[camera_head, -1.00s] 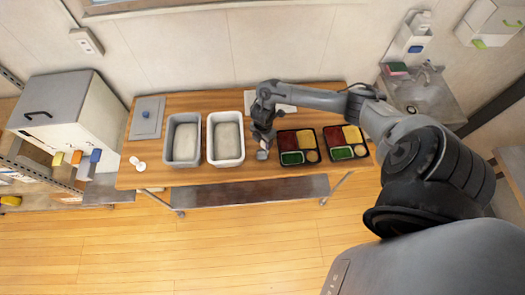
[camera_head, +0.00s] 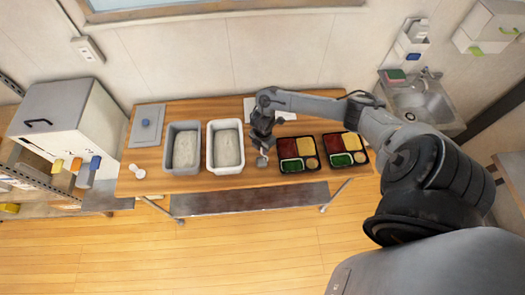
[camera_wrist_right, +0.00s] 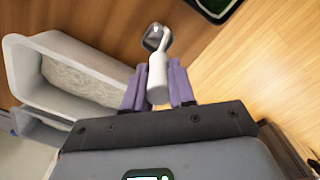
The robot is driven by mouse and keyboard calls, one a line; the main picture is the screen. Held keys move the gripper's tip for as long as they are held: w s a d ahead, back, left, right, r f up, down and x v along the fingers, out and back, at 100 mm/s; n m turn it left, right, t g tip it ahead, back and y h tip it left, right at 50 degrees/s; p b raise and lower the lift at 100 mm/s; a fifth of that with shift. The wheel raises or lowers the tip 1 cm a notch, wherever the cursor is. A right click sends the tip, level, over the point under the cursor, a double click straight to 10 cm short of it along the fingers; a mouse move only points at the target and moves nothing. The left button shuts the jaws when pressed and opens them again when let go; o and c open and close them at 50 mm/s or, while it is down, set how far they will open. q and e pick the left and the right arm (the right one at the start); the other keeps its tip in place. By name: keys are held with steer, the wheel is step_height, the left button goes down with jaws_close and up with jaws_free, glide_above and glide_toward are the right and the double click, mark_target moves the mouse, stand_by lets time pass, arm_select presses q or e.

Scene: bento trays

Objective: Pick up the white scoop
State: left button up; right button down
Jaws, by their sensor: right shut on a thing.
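A scoop with a whitish handle (camera_wrist_right: 158,78) and a grey head (camera_wrist_right: 155,37) is in my right gripper (camera_wrist_right: 158,92). The purple fingers are shut on the handle, and the head sticks out beyond them. In the head view my right gripper (camera_head: 263,143) is just right of the white bin, with the scoop's grey head (camera_head: 262,161) below it, near the table's front edge. I cannot tell whether the scoop touches the table. A small white, scoop-like object (camera_head: 138,171) lies at the table's left end. My left gripper is not in view.
A white bin (camera_head: 210,146) and a grey bin (camera_head: 169,148) with pale contents stand left of my right gripper. Two black bento trays (camera_head: 281,164) (camera_head: 367,158) with filled compartments are at the right. A grey lid (camera_head: 147,127) lies at the back left.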

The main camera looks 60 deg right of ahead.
steer(key=shift+r, duration=0.5)
steer(key=r, duration=0.3)
steer(key=shift+s+d+r, duration=0.15)
steer(key=shift+s+d, duration=0.15)
steer(key=shift+s, duration=0.05)
steer(key=s+d+r, duration=0.5)
steer(key=s+r, duration=0.1)
steer(key=s, duration=0.3)
steer(key=shift+s+r, duration=0.2)
steer(key=shift+r, duration=0.05)
steer(key=shift+d, duration=0.1)
